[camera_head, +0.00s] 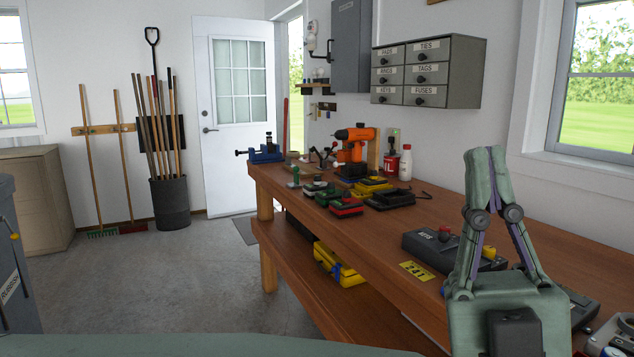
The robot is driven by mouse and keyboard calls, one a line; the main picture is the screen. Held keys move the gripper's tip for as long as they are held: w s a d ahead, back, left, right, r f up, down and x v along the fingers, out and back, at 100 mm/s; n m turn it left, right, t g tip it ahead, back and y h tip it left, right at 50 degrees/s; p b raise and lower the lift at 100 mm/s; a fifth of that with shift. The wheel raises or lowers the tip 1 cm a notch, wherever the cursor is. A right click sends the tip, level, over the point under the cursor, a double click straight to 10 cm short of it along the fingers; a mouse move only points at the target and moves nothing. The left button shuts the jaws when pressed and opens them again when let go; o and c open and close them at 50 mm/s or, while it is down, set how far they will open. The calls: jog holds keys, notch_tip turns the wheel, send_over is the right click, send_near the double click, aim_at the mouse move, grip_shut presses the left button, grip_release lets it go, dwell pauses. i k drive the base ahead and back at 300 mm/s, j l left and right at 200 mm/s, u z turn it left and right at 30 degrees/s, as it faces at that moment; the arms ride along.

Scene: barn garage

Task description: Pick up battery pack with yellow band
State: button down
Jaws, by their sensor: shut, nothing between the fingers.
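My gripper (487,158) is in the right foreground, pointing upward with its fingertips together and empty. It is apart from the packs, which lie farther back on the wooden workbench (400,230). A dark block with yellow on it (374,184) lies beside the orange drill and looks like the battery pack with the yellow band; its details are small. Nearer the front edge lie dark packs with green (327,196) and a dark pack with a red band (346,207). A black tray-like item (390,199) lies to the right of these.
An orange drill (357,147) stands behind the packs, near a red container (391,166) and a white bottle (405,163). A blue vise (262,152) is at the far end. A dark case (430,247) lies left of my gripper. Open floor lies left of the bench.

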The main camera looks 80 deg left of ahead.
aim_at(374, 180)
jog(key=u, duration=2.25)
jog(key=i+j+z, duration=0.15)
jog(key=z, duration=0.25)
jog(key=i+j+z, duration=0.15)
jog(key=z, duration=0.2)
jog(key=i+j+z, duration=0.15)
jog(key=j, duration=0.25)
jog(key=i+j+z, duration=0.1)
jog(key=j, duration=0.25)
jog(key=i+j+z, duration=0.15)
jog(key=j, duration=0.3)
jog(key=i+j, duration=0.15)
jog(key=j, duration=0.25)
jog(key=i+j, duration=0.15)
jog(key=j, duration=0.2)
jog(key=i+j, duration=0.1)
jog(key=j, duration=0.3)
jog(key=i+j, duration=0.35)
jog(key=j, duration=0.2)
jog(key=i, duration=0.35)
jog(key=l+z, duration=0.05)
